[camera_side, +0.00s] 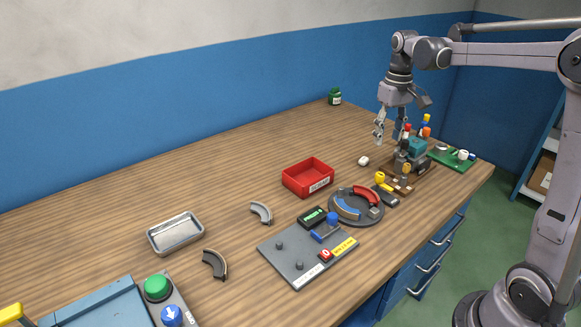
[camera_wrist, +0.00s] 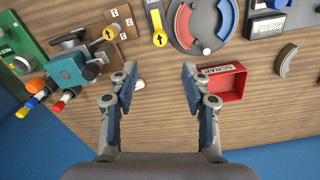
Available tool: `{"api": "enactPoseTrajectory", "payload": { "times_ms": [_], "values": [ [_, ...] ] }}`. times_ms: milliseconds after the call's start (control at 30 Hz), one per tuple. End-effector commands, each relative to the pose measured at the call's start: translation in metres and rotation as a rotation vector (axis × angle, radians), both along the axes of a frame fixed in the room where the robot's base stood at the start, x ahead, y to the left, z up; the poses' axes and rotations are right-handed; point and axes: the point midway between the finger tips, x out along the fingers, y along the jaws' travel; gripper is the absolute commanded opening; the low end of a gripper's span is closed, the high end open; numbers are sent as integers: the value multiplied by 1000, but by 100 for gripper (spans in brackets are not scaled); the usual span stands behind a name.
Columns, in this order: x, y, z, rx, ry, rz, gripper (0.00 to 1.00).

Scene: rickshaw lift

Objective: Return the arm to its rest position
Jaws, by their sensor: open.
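My gripper (camera_side: 386,130) hangs from the raised arm above the far right part of the wooden table (camera_side: 120,207). In the wrist view my gripper (camera_wrist: 157,85) is open, with its two fingers apart and nothing held between them. Below and beside it stands a teal device (camera_side: 413,147) on a wooden base, which shows at the left in the wrist view (camera_wrist: 70,70). A small white object (camera_side: 363,160) lies on the table near the gripper; in the wrist view (camera_wrist: 139,84) it shows beside the left finger.
A red bin (camera_side: 308,190) marked SCRAP, a round dial with red and blue arcs (camera_side: 344,220) and a grey panel (camera_side: 280,262) stand on the table. A metal tray (camera_side: 157,240), grey curved pieces (camera_side: 215,263) and a green jar (camera_side: 335,97) lie apart. The back left is clear.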

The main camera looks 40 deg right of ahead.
Motion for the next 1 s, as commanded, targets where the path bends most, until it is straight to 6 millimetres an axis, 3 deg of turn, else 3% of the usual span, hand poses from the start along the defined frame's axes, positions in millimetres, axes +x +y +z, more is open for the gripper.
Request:
{"api": "enactPoseTrajectory", "payload": {
  "times_ms": [167, 533, 800, 1000],
  "values": [
    [-5, 15, 4, -13, -30, 16, 48],
    [-47, 101, 12, -77, -255, 111, 48],
    [-86, 154, -4, -91, -439, 179, 48],
    [-110, 181, -22, -84, -555, 220, 48]
  ]
}}
